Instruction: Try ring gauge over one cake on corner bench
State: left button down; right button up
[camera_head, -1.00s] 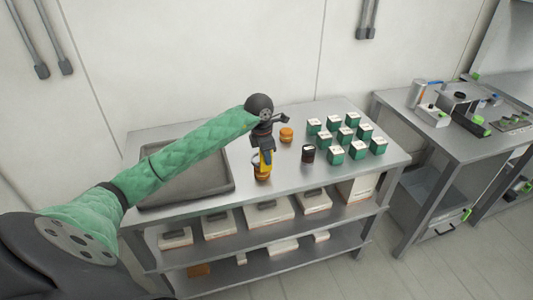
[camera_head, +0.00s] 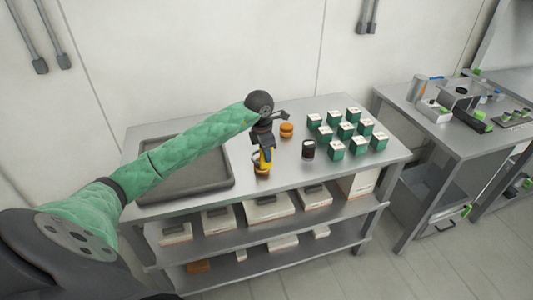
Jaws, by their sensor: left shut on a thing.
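My left gripper (camera_head: 264,160) is over the front middle of the steel bench (camera_head: 230,199), pointing down and shut on a small yellow piece (camera_head: 268,156) that looks like the ring gauge. An orange-brown round cake (camera_head: 262,171) is directly below the fingertips. The gripper partly hides it, and I cannot tell whether the ring is around it or above it. A second orange-brown cake (camera_head: 287,130) stands free behind and to the right. My right gripper is not in view.
A dark pot with a pale top (camera_head: 308,151) stands right of the gripper. Several green boxes with white tops (camera_head: 346,131) fill the bench's right side. A grey tray (camera_head: 185,190) lies at left under my arm. White boxes (camera_head: 268,208) sit on the shelf below.

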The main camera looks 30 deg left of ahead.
aim_at(267, 167)
pick_arm(q)
jog(key=shift+f+b, duration=2.75)
jog(key=shift+f, duration=0.3)
dwell(1.2)
jog(key=shift+r, duration=0.1)
dwell(0.8)
jog(key=shift+r+p, duration=1.15)
jog(key=shift+r, duration=3.5)
